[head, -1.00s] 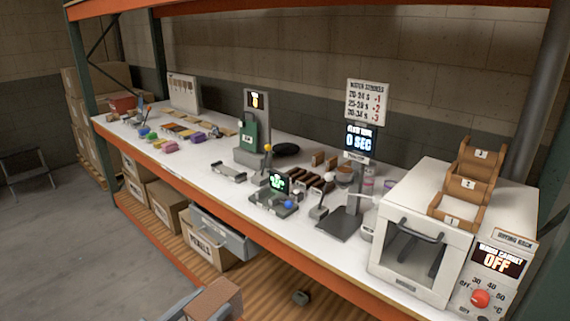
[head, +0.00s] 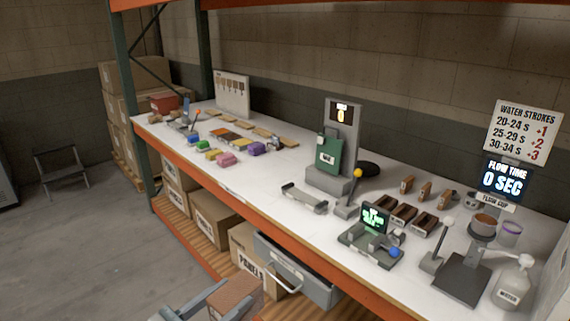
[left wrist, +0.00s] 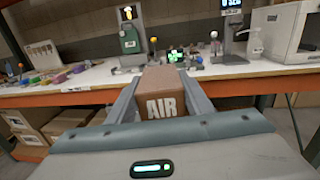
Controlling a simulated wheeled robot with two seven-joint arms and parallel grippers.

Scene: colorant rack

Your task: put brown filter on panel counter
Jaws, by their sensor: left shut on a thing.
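The brown filter (left wrist: 165,105) is a brown block marked AIR. It is held between the two fingers of my left gripper (left wrist: 161,91) in the left wrist view. In the head view the brown block (head: 236,299) shows at the bottom edge, with my left gripper (head: 238,290) around it. It is in front of the long white counter (head: 262,178) and below its top, apart from it. I cannot tell which part of this counter is the panel counter. My right gripper is not in view.
A scale with a green screen (head: 374,217), a flow cup stand (head: 462,275) and a water bottle (head: 513,282) stand on the counter. Colored blocks (head: 226,159) lie at its left. A grey drawer (head: 297,277) and boxes are below. The counter's front strip is mostly clear.

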